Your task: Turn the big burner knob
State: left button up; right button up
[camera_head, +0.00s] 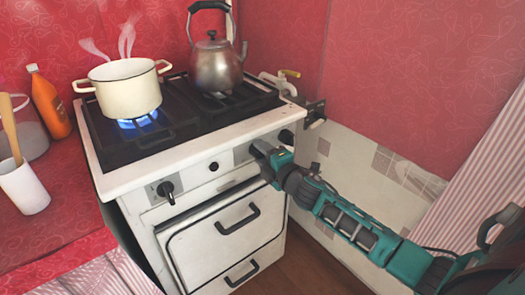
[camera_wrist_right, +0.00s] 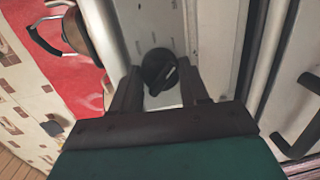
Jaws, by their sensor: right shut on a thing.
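The white stove (camera_head: 200,158) has black knobs on its front panel. My right gripper (camera_head: 270,149) is at the right end of this panel, its fingers on either side of a black knob. In the right wrist view this round knob (camera_wrist_right: 158,70) with a pale pointer mark sits between the two dark fingers, and the gripper is shut on it. In the head view the gripper hides most of that knob. Another black knob (camera_head: 166,191) at the left of the panel is free. A blue flame (camera_head: 138,120) burns under the cream pot (camera_head: 127,90). My left gripper is not in view.
A metal kettle (camera_head: 215,66) stands on the right side of the stovetop. An orange bottle (camera_head: 49,103) and a white cup (camera_head: 25,188) stand on the red counter at left.

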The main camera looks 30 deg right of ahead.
jog(key=shift+d, duration=0.1)
dwell(0.4)
jog(key=o, duration=0.8)
jog(key=s, duration=0.4)
jog(key=s+p, duration=0.1)
jog(key=s, duration=0.3)
jog(key=s+r, duration=0.1)
jog(key=s, duration=0.3)
jog(key=shift+s+r+p, duration=0.1)
jog(key=shift+s+p, duration=0.2)
jog(key=shift+s, duration=0.1)
